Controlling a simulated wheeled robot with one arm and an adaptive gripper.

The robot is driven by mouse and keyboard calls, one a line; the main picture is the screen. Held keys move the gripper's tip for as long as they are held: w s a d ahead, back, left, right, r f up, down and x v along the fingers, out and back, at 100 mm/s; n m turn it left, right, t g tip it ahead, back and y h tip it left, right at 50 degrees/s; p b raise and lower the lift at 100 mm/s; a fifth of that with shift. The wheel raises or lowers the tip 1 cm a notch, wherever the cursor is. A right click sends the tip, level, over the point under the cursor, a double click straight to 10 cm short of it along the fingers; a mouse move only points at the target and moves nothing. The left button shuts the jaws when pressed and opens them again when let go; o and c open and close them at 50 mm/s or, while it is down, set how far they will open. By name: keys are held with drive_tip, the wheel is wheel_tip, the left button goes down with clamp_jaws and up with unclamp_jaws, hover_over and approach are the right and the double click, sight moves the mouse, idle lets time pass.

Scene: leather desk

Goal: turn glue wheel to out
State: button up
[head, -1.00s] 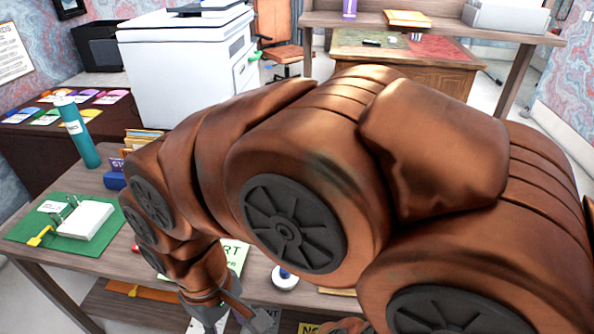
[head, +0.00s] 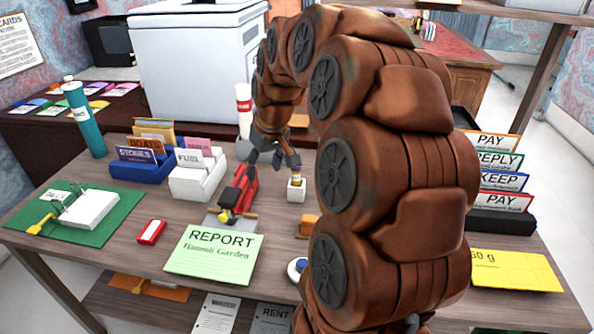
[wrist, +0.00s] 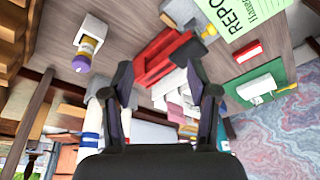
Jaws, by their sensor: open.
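A small white block holder (head: 296,192) stands on the desk, with a short stick with purple and yellow bands (head: 296,178) upright in it. It looks like the glue stick; its wheel is too small to make out. In the wrist view the stick (wrist: 84,56) and holder (wrist: 94,33) are at upper left, outside my fingers. My gripper (head: 273,160) is open and empty, above the desk just left of and behind the stick. In the wrist view my gripper (wrist: 158,76) has its fingers spread, with a red stapler-like tool (wrist: 160,55) beyond them.
The red tool (head: 240,190) stands left of the holder. A white card box (head: 197,180), blue card box (head: 142,170) and white tube (head: 243,105) are nearby. A green report sheet (head: 214,252) lies in front. A card rack (head: 502,220) is at right.

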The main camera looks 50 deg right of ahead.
drive_tip(key=w+d+f+m+t+h+b, duration=0.1)
drive_tip(key=d+f+b, duration=0.1)
drive_tip(key=d, duration=1.2)
drive_tip(key=x, duration=0.2)
drive_tip(key=p+x, duration=0.1)
drive_tip(key=x, duration=0.4)
drive_tip(key=shift+w+d+f, duration=0.1)
drive_tip(key=shift+w+d, duration=0.25)
clamp_jaws()
drive_tip(key=shift+m, duration=0.4)
